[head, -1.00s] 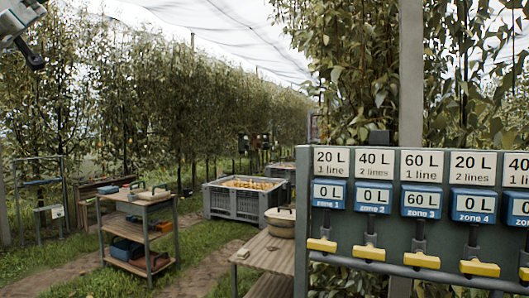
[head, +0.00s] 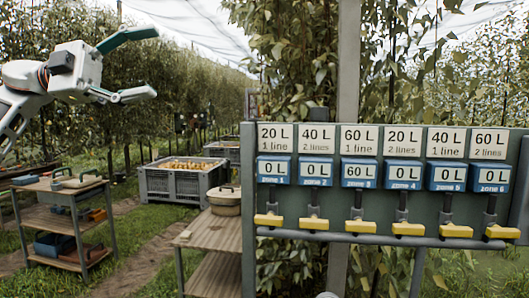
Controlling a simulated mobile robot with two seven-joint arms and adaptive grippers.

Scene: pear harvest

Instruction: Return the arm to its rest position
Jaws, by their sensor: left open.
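My left gripper (head: 150,64) is raised at the upper left of the head view. Its two fingers are spread apart, with nothing between them. It hangs in the air, clear to the left of the valve board (head: 248,200). My right gripper is out of view. The board carries a row of labels over blue meters and yellow valve handles.
A wooden table (head: 215,232) with a lidded pot (head: 224,201) stands left of the board. A grey crate of pears (head: 172,184) is behind it. A shelf cart (head: 62,222) with boxes stands at the left, below my left arm. Grass and a dirt path lie between.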

